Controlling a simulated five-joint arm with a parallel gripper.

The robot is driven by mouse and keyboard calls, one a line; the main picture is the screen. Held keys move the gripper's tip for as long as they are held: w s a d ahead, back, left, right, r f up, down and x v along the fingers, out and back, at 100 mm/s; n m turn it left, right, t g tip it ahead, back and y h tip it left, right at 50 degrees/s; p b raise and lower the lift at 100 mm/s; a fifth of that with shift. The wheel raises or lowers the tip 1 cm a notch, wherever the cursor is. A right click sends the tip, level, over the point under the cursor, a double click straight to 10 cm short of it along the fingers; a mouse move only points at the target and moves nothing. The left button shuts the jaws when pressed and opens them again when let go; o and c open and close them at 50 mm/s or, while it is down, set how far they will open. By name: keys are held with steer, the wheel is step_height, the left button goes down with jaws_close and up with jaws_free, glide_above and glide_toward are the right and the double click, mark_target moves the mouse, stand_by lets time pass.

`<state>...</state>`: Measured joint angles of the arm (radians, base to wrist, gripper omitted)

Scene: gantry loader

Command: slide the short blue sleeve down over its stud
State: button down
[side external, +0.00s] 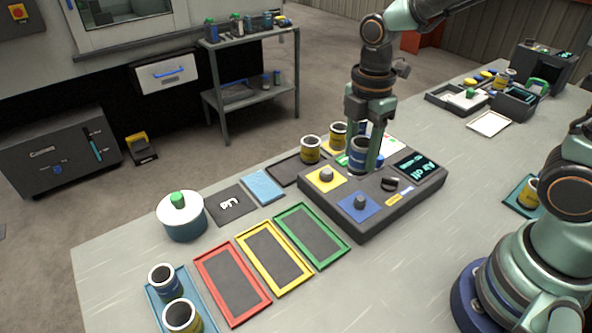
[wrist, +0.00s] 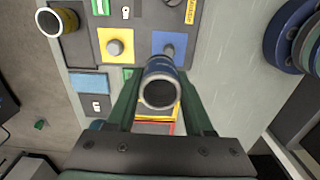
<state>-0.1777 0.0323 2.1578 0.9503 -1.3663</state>
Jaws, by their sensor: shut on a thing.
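A blue sleeve (side external: 358,153) with an open dark bore is held between the fingers of my gripper (side external: 365,160), above the dark fixture block (side external: 385,212). In the wrist view the sleeve (wrist: 161,86) sits upright between the two green fingers of my gripper (wrist: 160,78), its round opening facing the camera. The grey stud (side external: 360,201) stands bare on a blue square pad. In the wrist view this stud (wrist: 169,49) shows just beyond the sleeve, so the two are apart. A second grey stud (side external: 326,174) stands bare on a yellow pad.
Yellow sleeves (side external: 310,150) stand behind the block. A lit display (side external: 416,166) and a black knob (side external: 390,184) sit on its right part. Red (side external: 206,287), yellow (side external: 246,258) and green (side external: 286,224) framed trays lie at front left.

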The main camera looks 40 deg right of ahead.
mark_target(360, 198)
steer(key=shift+s+d+f, duration=0.15)
steer(key=shift+s+f, duration=0.35)
steer(key=shift+s, duration=0.35)
steer(key=shift+f, duration=3.8)
steer(key=shift+f, duration=0.2)
jaws_free()
steer(key=shift+r, duration=0.1)
steer(key=shift+r, duration=4.4)
